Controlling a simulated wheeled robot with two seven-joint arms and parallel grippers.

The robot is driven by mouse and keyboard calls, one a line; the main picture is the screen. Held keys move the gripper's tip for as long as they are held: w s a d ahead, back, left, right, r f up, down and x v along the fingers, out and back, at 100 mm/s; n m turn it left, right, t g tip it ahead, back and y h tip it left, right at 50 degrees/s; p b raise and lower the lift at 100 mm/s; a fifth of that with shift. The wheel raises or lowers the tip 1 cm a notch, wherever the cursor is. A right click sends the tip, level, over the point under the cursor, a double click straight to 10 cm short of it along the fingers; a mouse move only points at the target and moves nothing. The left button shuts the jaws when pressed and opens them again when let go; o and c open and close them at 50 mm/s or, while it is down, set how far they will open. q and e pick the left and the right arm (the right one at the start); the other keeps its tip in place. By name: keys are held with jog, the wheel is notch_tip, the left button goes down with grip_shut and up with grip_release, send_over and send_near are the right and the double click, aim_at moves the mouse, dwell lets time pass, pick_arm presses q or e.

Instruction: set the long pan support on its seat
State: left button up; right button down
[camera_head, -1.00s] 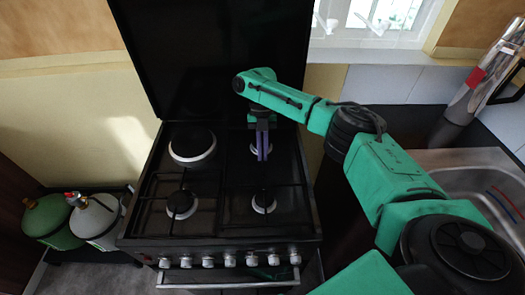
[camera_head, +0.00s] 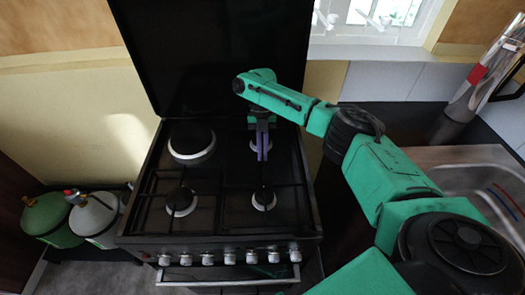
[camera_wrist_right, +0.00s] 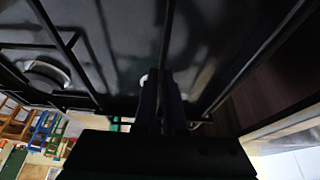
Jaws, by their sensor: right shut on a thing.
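My right gripper (camera_head: 263,155) points down over the right half of the stove (camera_head: 222,222), beside the back right burner (camera_head: 254,146). It is shut on a thin dark bar, which I take to be the long pan support (camera_head: 262,185). In the right wrist view the bar (camera_wrist_right: 167,35) runs away from between the fingers (camera_wrist_right: 162,100). The support lies at or just above the hob; I cannot tell whether it rests in its seat. My left gripper is not in view.
The raised black lid (camera_head: 215,60) stands behind the hob. Other burners (camera_head: 181,202) and knobs (camera_head: 208,260) are to the left and front. Gas bottles (camera_head: 97,215) stand on the left. A sink (camera_head: 465,170) and a tall flask (camera_head: 480,85) are on the right.

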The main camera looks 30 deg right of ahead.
jog(key=shift+f+b, duration=1.1)
jog(key=shift+f, duration=0.3)
jog(key=shift+f, duration=0.3)
jog(key=c, duration=0.9)
grip_release()
jog(key=shift+s, duration=0.1)
jog(key=shift+b, duration=0.3)
